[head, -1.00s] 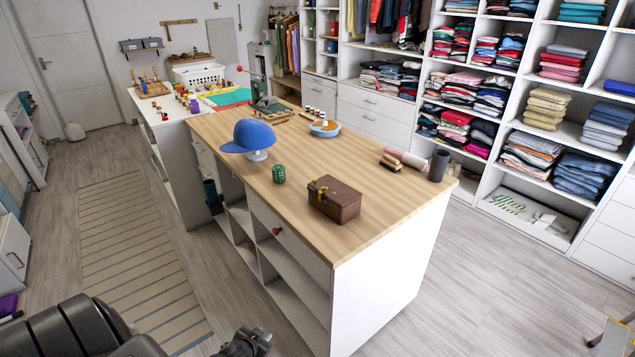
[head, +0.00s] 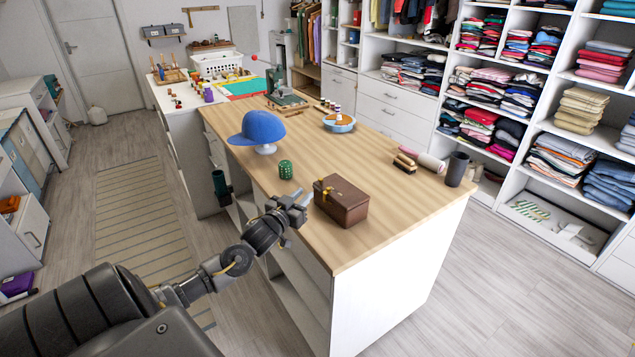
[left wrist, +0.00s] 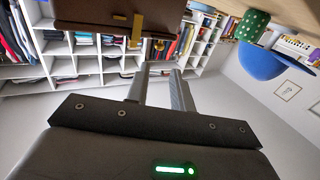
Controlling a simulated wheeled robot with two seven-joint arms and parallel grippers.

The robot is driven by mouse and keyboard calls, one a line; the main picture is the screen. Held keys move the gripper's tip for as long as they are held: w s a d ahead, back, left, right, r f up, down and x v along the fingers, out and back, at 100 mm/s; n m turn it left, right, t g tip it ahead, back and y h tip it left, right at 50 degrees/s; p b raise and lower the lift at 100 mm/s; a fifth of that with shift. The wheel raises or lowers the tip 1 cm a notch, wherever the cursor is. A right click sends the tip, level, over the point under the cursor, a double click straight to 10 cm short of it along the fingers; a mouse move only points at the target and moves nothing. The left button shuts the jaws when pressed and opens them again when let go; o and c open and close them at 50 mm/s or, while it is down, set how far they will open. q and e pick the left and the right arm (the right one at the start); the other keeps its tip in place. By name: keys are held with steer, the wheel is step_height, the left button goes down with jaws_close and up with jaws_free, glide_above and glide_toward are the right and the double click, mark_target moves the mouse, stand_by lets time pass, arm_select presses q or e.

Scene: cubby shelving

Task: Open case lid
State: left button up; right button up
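The brown case (head: 342,200) sits on the wooden top of the island, lid closed, with a brass clasp on its left-facing side. In the left wrist view the case (left wrist: 105,12) shows upside down at the top, its brass clasp (left wrist: 136,28) hanging just beyond my fingers. My left gripper (head: 302,197) is just left of the case, near the counter edge. Its two fingers (left wrist: 157,82) are apart with nothing between them, pointing toward the clasp side. I see no contact with the case. My right gripper is not in view.
A green dotted cup (head: 286,170) and a blue cap on a stand (head: 258,130) stand left of the case. The counter (head: 390,215) right of the case is bare.

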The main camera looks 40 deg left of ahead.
mark_target(319, 181)
arm_select(q)
steer(key=w, duration=0.5)
steer(key=w+a+p, duration=0.1)
steer(key=w, duration=0.2)
steer(key=shift+w+a+f, duration=0.1)
steer(key=shift+w, duration=0.15)
jaws_close()
